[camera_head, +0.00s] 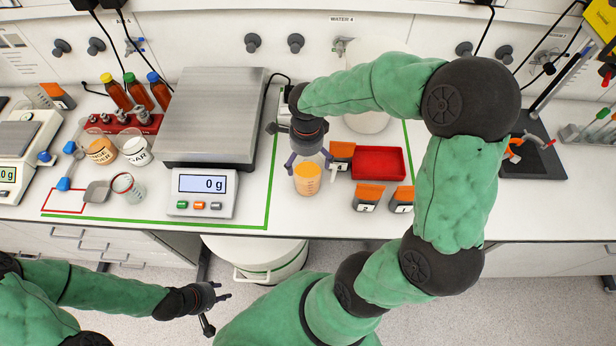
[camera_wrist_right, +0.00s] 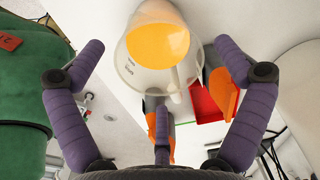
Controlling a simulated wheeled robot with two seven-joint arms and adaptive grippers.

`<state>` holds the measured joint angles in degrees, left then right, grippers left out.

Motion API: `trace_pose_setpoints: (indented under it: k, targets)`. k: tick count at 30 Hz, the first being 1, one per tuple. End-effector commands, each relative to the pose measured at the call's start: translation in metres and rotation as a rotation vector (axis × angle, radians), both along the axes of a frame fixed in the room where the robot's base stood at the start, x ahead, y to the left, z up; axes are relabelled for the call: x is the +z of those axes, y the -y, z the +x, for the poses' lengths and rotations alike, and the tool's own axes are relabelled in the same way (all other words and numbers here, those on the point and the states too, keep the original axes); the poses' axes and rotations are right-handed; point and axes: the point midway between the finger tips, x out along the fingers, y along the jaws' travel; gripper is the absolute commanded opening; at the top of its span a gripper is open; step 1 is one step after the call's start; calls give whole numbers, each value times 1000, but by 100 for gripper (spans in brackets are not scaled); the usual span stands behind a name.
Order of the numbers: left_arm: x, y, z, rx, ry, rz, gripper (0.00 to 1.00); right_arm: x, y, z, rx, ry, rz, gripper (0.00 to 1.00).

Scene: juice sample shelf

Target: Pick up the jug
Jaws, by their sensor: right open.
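The jug (camera_head: 307,179) is a clear beaker-like vessel with orange contents, standing upright on the white bench right of the balance. The right wrist view shows the jug (camera_wrist_right: 138,72) close up, with its pale handle toward the lower right. My right gripper (camera_head: 308,160) is just behind and above the jug, its purple fingers spread open. In the wrist view the jug lies between the spread fingers, which do not grip it. My left gripper (camera_head: 218,307) is away from the bench, low at the left, empty with its fingers apart.
A red tray (camera_head: 378,163) and orange-topped numbered containers (camera_head: 367,197) stand right of the jug. A balance (camera_head: 207,185) reading 0 g is to its left. A white bucket (camera_head: 368,122) stands behind. The bench front edge is close to the jug.

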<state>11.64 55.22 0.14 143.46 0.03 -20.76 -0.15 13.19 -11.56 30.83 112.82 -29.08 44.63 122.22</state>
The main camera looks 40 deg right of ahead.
Motion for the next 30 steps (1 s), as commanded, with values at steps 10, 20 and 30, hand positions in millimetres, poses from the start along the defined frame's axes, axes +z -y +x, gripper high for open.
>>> trace_pose_setpoints:
  k: [10, 20, 30]
  targets:
    - [-5, 0, 0, -1, 1, 0, 40, -34, 2, -5, 0, -4, 2, 100]
    - [-8, 0, 0, -1, 1, 0, 40, -58, 2, -3, 0, 0, 2, 100]
    - [-8, 0, 0, -1, 1, 0, 40, -58, 2, -3, 0, 0, 2, 49]
